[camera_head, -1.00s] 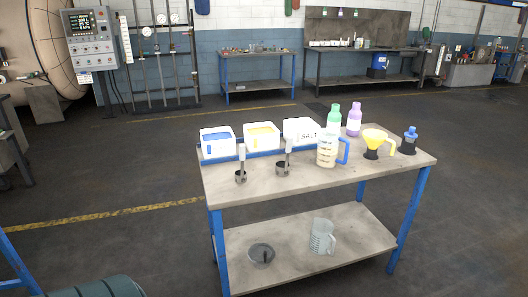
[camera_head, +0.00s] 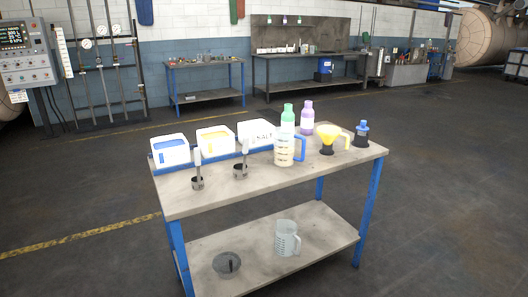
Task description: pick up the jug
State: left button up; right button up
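A clear measuring jug with a blue handle (camera_head: 284,150) stands upright on the top of the blue-legged table (camera_head: 200,200), in front of the green and purple bottles. A second, greyish jug (camera_head: 286,240) stands on the table's lower shelf, its handle to the right. The picture does not settle which of the two is the jug meant. Neither of my grippers shows in the head view.
White boxes (camera_head: 170,150), the bottles (camera_head: 306,112), two metal scoops (camera_head: 240,171), a yellow funnel (camera_head: 328,136) and a blue-capped item (camera_head: 361,134) share the tabletop. A round dark lid (camera_head: 227,264) lies on the lower shelf. Floor around the table is clear.

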aim_at(285, 138)
jog(key=i+j, duration=0.25)
jog(key=j, duration=0.2)
jog(key=i+j+u, duration=0.15)
jog(key=j, duration=0.25)
jog(key=i+j, duration=0.3)
jog(key=i+j+u, duration=0.1)
jog(key=i+j, duration=0.15)
jog(key=j, duration=0.25)
